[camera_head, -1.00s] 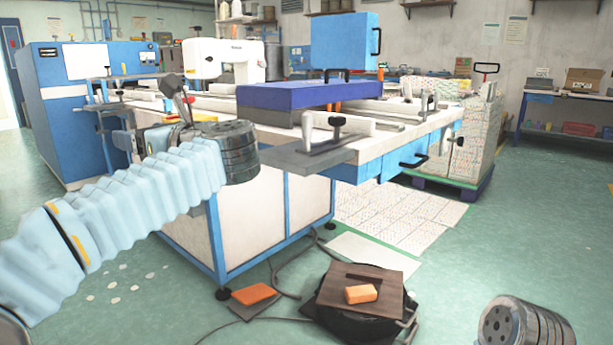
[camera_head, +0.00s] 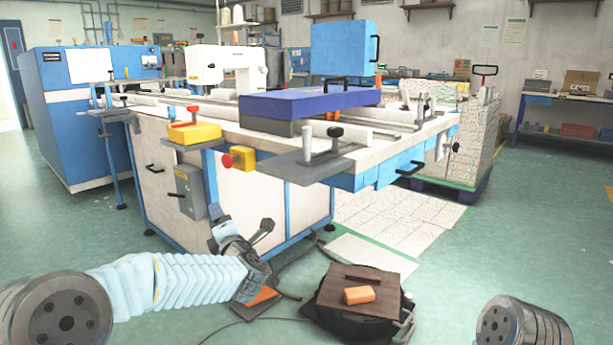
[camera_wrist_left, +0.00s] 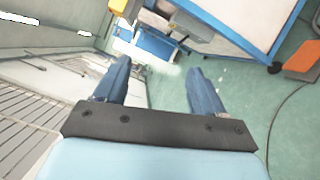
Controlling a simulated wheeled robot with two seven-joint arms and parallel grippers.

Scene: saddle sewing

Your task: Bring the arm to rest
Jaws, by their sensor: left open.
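My left arm comes in from the left in the head view, wrapped in a pale blue sleeve, and hangs low in front of the sewing table. My left gripper (camera_head: 242,240) is at its end, beside the table's lower side and above the floor. In the left wrist view the gripper (camera_wrist_left: 162,88) shows two blue fingers spread apart with nothing between them. My right gripper is not in view; only a grey round joint of mine shows at the bottom right of the head view.
The sewing table (camera_head: 262,200) carries a white sewing machine (camera_head: 228,68), a blue slab (camera_head: 310,101) and a yellow box (camera_head: 194,132). A black round container (camera_head: 345,325) with a brown board (camera_head: 385,289) stands on the floor. An orange block (camera_head: 359,295) lies on the board.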

